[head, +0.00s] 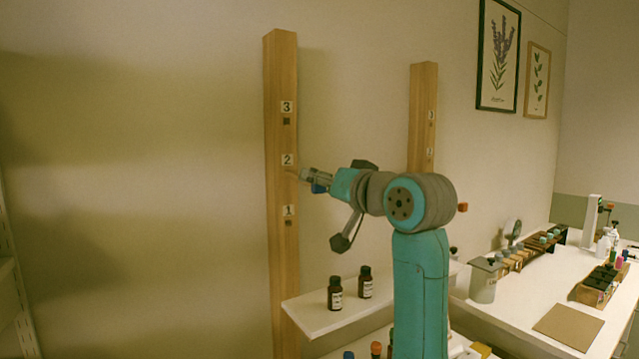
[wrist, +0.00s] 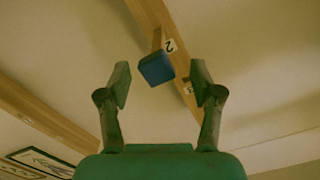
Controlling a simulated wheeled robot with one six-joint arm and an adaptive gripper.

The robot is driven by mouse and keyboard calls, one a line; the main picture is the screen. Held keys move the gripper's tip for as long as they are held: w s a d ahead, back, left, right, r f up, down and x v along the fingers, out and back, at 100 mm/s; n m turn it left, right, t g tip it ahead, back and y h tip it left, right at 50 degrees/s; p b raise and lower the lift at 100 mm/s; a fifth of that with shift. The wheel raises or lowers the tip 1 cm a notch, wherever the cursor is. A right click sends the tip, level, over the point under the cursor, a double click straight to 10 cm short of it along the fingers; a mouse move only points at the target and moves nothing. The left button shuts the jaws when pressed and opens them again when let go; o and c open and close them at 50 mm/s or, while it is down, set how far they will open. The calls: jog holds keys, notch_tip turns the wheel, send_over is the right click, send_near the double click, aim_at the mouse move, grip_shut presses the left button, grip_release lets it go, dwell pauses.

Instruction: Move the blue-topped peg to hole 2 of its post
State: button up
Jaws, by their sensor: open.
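The near wooden post (head: 281,70) stands upright with labels 3, 2 and 1 from top to bottom. The blue-topped peg (wrist: 156,68) sticks out of this post beside label 2, its wooden shaft running to the post; its blue top also shows in the head view (head: 319,188). Dark open holes show under label 3 and label 1. My gripper (wrist: 161,78) is open, with one finger on each side of the blue top. In the head view my gripper (head: 316,179) is level with label 2.
A second wooden post (head: 422,100) stands behind my arm, partly hidden. An orange top (head: 462,207) shows right of my arm. Below, a white shelf (head: 310,318) bears two brown bottles (head: 335,294). A white counter (head: 510,312) with racks is at right. The wall left of the post is bare.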

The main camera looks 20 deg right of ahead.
jog(key=v, duration=1)
jog(key=shift+s, duration=0.4)
jog(key=shift+d+f, duration=0.1)
jog(key=shift+f, duration=0.05)
notch_tip(320, 180, down, 33)
jog(key=s+m+h, duration=0.2)
jog(key=m+h, duration=0.1)
jog(key=s+f+h, duration=0.1)
jog(key=s+f, duration=0.5)
jog(key=f, duration=0.4)
jog(key=s+a+f+n+g+h, duration=0.1)
jog(key=s+f, duration=0.5)
jog(key=s, duration=0.3)
jog(key=s+f+h, duration=0.1)
jog(key=s+f, duration=0.5)
jog(key=s, duration=0.4)
jog(key=s+r+n, duration=0.1)
jog(key=s+n, duration=0.2)
jog(key=s, duration=1.8)
jog(key=shift+a+r+g, duration=0.2)
jog(key=shift+a+g, duration=0.2)
jog(key=shift+a, duration=0.1)
